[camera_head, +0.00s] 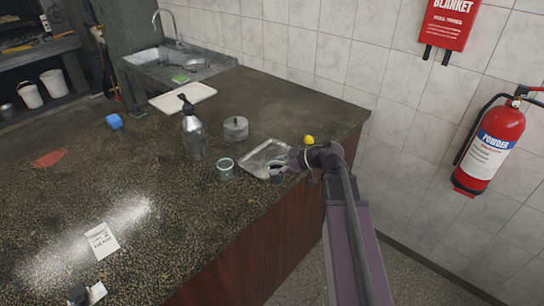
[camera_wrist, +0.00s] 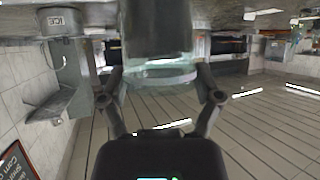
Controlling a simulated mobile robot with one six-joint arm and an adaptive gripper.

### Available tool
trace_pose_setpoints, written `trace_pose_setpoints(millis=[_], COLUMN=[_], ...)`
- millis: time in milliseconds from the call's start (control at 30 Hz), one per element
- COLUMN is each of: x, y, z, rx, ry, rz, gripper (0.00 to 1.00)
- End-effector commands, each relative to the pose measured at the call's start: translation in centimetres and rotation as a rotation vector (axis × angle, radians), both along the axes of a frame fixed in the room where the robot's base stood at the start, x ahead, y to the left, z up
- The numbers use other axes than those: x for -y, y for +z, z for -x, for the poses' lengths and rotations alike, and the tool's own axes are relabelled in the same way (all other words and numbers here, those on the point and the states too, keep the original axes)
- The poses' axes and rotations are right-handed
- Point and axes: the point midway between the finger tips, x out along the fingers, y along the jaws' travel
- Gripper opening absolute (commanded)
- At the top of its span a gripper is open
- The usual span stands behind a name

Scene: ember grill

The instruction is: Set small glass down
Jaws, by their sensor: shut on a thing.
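In the wrist view my gripper (camera_wrist: 160,80) has one finger on each side of a clear glass with a pale round rim (camera_wrist: 160,68), which is the small glass. A dark cylindrical shape fills the space behind it. In the head view my gripper (camera_head: 284,168) is at the right side of the dark counter, by the metal tray (camera_head: 256,150).
A dark pump bottle (camera_head: 194,137) and a round grey tin (camera_head: 236,128) stand left of the tray. A yellow ball-like thing (camera_head: 308,140) is by my wrist. A white board (camera_head: 183,97) lies near the sink (camera_head: 172,66).

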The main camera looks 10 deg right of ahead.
Motion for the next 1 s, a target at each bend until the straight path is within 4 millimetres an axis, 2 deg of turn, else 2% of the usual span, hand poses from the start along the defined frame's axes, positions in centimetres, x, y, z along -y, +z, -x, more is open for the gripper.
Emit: trace_pose_setpoints(millis=[733,1000], x=[1.4,1.3], y=[0.0,-0.2], z=[-0.1,-1.6], rx=[0.000,0.000], ry=[-0.021,-0.021], rz=[-0.001,-0.001], gripper=[0.23,0.23])
